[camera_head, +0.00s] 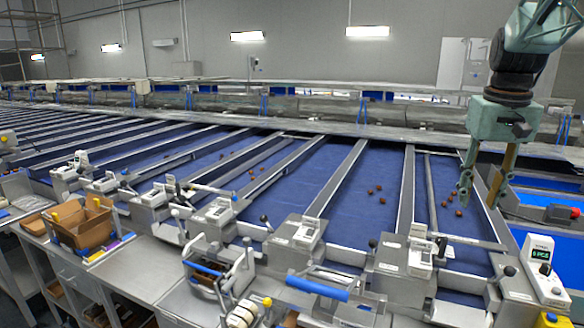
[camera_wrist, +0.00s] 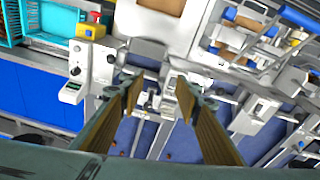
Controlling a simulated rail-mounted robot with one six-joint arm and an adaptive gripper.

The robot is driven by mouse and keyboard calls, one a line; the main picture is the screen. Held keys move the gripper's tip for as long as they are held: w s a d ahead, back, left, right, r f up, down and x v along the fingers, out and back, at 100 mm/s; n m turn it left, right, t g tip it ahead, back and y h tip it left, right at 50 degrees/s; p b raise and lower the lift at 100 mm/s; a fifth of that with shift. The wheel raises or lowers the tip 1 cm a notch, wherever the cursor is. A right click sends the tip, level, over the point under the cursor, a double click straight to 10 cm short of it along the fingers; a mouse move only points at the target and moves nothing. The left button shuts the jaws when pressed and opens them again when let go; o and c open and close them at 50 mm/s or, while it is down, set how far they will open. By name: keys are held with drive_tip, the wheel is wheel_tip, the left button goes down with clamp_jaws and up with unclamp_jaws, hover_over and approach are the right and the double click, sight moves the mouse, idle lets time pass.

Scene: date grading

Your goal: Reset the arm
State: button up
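My gripper (camera_head: 483,190) hangs from my arm at the right of the head view, above the rightmost blue lanes. Its two fingers point down and stand apart, with nothing between them. In the wrist view my gripper (camera_wrist: 155,90) also shows two separated fingers with an empty gap over the lane ends and grey control boxes. Dates (camera_head: 459,213) lie on the blue lane (camera_head: 432,190) near the gripper. More dates (camera_head: 376,190) lie on the lane to its left.
Grey boxes with displays (camera_head: 307,230) line the near lane ends. A brown bin (camera_head: 80,222) stands at the left. A red button (camera_head: 563,212) is at the right; in the wrist view a red-topped yellow box (camera_wrist: 90,27) stands near a teal crate (camera_wrist: 52,22). Metal dividers separate the lanes.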

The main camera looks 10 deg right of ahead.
drive_tip(key=s+a+n+t+b, duration=0.1)
drive_tip(key=s+a+b, duration=0.1)
drive_tip(key=s+a, duration=0.65)
drive_tip(key=s+a+n+b, duration=0.1)
drive_tip(key=s+a, duration=0.4)
drive_tip(key=a, duration=0.7)
drive_tip(key=s+a+f+n+b, duration=0.1)
drive_tip(key=s+a+f, duration=0.3)
drive_tip(key=s, duration=0.5)
drive_tip(key=s+a+f+n+t+b, duration=0.1)
drive_tip(key=s+a+f+b, duration=0.1)
drive_tip(key=s+a, duration=0.5)
drive_tip(key=shift+s+a+f+t+y, duration=0.35)
drive_tip(key=shift+s+f, duration=0.5)
drive_tip(key=shift+s, duration=0.35)
